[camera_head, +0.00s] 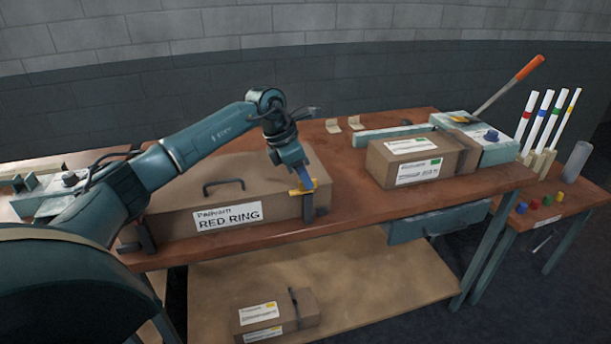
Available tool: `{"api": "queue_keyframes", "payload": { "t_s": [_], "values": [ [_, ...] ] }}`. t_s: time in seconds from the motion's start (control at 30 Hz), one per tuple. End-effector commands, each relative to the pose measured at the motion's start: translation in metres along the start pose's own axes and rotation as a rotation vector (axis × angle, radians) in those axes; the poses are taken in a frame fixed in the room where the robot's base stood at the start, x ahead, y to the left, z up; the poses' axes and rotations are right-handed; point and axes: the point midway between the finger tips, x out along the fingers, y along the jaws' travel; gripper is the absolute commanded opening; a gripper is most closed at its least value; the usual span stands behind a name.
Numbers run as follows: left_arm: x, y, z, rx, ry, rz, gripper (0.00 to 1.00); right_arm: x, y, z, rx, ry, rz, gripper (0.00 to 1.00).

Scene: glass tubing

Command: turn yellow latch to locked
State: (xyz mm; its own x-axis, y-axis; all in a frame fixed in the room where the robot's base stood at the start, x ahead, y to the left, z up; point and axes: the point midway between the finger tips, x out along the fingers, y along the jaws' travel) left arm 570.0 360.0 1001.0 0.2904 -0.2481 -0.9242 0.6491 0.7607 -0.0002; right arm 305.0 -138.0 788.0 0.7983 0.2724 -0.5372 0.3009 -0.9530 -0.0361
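The yellow latch (302,189) is at the front right corner of a brown case labelled "RED RING" (180,225), above a dark clasp or bracket (308,208). My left gripper (304,176) points down from above, and its blue fingers are at the latch and seem to touch it. The fingers partly cover the latch, so its exact angle is hard to read. The gap between the fingers is too small to make out. My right gripper is not in view.
The case has a dark handle (224,186) on top and stands on a reddish-brown workbench (345,205). A cardboard box (415,160) and a teal lever device (480,140) stand to the right. Open bench surface lies between the case and that box. Another box (275,315) is on the lower shelf.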

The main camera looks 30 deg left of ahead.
Motion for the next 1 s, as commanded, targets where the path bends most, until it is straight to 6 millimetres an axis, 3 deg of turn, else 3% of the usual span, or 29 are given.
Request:
{"api": "queue_keyframes", "payload": {
  "t_s": [0.17, 0.47, 0.8, 1.0],
  "values": [
    [0.0128, -0.0002, -0.0002, 0.001, 0.0, 0.0, 0.29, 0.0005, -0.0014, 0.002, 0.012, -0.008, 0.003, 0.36],
    [0.0144, -0.0001, -0.0002, 0.001, 0.0, 0.0, 0.28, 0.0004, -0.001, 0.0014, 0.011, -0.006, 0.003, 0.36],
    [0.014, 0.0, -0.0001, 0.0, -0.001, 0.0, 0.0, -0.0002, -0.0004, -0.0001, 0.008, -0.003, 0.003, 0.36],
    [0.0139, 0.0, -0.0001, 0.0, -0.001, 0.0, 0.0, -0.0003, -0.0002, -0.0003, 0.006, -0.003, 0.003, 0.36]
  ]
}}
